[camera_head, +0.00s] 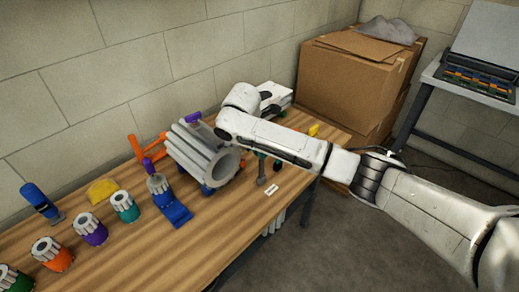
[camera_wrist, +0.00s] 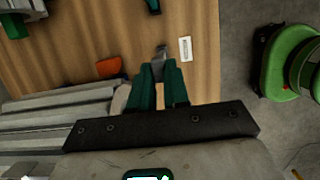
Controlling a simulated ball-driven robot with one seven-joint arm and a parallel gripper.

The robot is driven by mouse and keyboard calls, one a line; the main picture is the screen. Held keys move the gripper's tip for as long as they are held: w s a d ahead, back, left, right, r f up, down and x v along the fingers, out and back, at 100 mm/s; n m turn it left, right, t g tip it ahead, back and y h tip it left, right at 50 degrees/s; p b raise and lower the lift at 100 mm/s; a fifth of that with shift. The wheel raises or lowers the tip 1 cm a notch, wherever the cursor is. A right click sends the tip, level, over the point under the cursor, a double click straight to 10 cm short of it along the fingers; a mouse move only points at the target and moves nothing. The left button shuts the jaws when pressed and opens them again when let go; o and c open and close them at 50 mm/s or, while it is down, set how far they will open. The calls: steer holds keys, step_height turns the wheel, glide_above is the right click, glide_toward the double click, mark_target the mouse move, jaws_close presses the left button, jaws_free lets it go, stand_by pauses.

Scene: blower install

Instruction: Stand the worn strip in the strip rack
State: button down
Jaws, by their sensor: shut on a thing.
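My gripper (camera_wrist: 160,86) shows in the wrist view as two teal fingers, closed in around a narrow grey piece (camera_wrist: 160,58) at their tips. The piece points away from me over the wooden table. I cannot tell for sure that it is the worn strip. In the head view, a grey upright piece (camera_head: 261,172) shows below my arm, near the table's front edge. My gripper there is mostly hidden by the arm. I cannot clearly make out the strip rack.
A ribbed grey blower housing (camera_head: 203,155) stands left of my arm. A small white label (camera_head: 271,191) lies near the edge. Coloured knobs (camera_head: 92,231) line the table's left. Cardboard boxes (camera_head: 345,75) stand behind; a case with coloured slots (camera_head: 480,82) sits on a stand at right.

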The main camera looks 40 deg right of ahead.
steer(key=shift+f+b, duration=0.4)
steer(key=shift+f, duration=0.5)
steer(key=c, duration=1)
jaws_free()
steer(key=shift+c, duration=0.2)
steer(key=v, duration=1)
steer(key=shift+r+p, duration=0.35)
steer(key=shift+p, duration=0.1)
steer(key=shift+a, duration=0.15)
